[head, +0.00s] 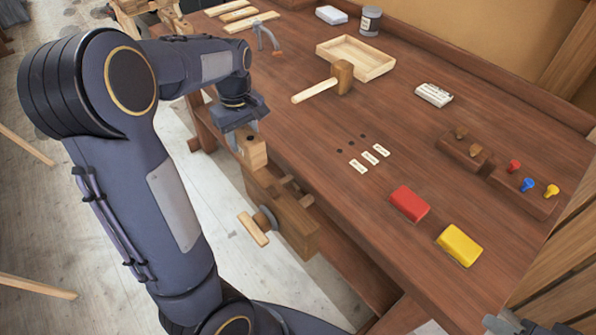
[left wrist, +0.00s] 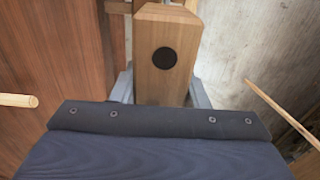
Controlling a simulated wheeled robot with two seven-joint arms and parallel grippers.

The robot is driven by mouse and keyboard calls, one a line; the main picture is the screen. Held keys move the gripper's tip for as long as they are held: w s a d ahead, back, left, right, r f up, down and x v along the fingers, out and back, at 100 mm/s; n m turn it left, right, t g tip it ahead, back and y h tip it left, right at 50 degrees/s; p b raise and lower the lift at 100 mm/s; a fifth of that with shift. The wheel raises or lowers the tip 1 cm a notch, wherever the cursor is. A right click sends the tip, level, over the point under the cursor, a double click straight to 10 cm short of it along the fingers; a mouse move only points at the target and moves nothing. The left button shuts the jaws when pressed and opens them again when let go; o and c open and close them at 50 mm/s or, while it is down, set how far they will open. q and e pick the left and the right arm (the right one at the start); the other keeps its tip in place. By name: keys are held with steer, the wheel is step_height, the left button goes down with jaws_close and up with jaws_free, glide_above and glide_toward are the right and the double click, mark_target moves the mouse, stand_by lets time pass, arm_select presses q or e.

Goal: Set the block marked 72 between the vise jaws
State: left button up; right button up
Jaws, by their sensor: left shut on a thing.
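My left gripper (head: 243,135) is shut on a light wooden block (head: 256,155) and points down at the bench's front edge. In the left wrist view the block (left wrist: 165,85) stands between the gripper's fingers (left wrist: 160,92), with a round black spot on its near face. I cannot read a number on it. The wooden vise (head: 298,228), with a handle at its front, is on the bench edge just below and right of the block. I cannot tell whether the block's lower end is between the jaws. A grey part, perhaps my right gripper (head: 528,328), is cut off at the bottom right.
The bench (head: 330,115) holds a mallet (head: 340,78), an open tray (head: 356,58), small white labels by dark holes (head: 370,158), a red block (head: 409,203) and a yellow block (head: 460,244). Racks with coloured pegs (head: 525,192) stand at the right. A clamp (head: 265,36) lies farther back.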

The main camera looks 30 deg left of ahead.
arm_select(q)
steer(key=w+d+f, duration=0.1)
steer(key=d+f, duration=0.2)
steer(key=f, duration=0.1)
steer(key=w+d+f+p, duration=0.1)
steer(key=w+d+f, duration=0.1)
steer(key=d+f, duration=0.2)
steer(key=w+d+f+p, duration=0.1)
steer(key=d+f, duration=0.2)
steer(key=shift+w+d+f, duration=0.2)
steer(key=shift+d+f, duration=0.15)
steer(key=shift+f, duration=0.05)
